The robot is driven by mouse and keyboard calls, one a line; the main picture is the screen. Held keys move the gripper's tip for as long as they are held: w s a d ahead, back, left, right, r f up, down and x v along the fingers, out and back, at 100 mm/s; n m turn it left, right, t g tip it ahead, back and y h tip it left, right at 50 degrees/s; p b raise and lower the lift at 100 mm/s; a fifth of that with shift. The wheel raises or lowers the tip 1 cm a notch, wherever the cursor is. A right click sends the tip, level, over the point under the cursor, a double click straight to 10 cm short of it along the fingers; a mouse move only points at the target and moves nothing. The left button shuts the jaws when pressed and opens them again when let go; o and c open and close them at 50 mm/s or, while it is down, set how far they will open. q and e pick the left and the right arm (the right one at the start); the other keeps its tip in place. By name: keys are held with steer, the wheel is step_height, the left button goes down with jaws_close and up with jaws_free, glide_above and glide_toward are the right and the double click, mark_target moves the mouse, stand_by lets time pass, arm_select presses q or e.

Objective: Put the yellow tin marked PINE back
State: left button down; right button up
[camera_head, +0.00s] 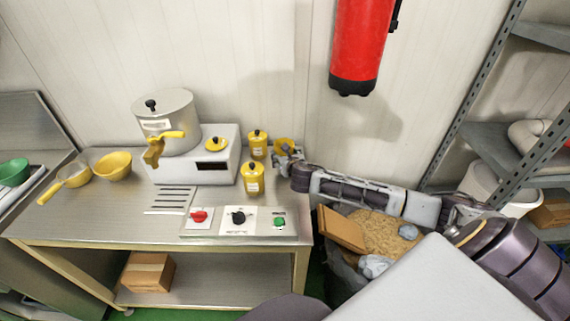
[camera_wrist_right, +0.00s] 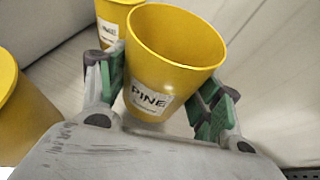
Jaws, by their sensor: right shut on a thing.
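The yellow tin marked PINE (camera_wrist_right: 172,62) is open at the top, with no lid on it, and looks empty inside. My right gripper (camera_wrist_right: 160,105) has its green-padded fingers on both sides of this tin and is shut on it. In the head view the tin (camera_head: 283,145) is at the table's back right corner, partly hidden by my right gripper (camera_head: 288,156). I cannot tell whether it touches the table. A yellow lid with a black knob (camera_head: 216,144) lies on the white kettle base. My left gripper is not in view.
Two lidded yellow tins, one behind (camera_head: 257,146) and one in front (camera_head: 252,180), stand close left of the gripper. A steel kettle (camera_head: 167,120) and yellow bowl (camera_head: 112,166) stand further left. A red extinguisher (camera_head: 360,45) hangs above right. A metal shelf (camera_head: 490,145) stands right.

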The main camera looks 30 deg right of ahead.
steer(key=shift+f, duration=1.7)
steer(key=shift+f, duration=0.1)
steer(key=o, duration=1.3)
steer(key=shift+o, duration=0.2)
steer(key=shift+s, duration=0.15)
steer(key=shift+v, duration=5.95)
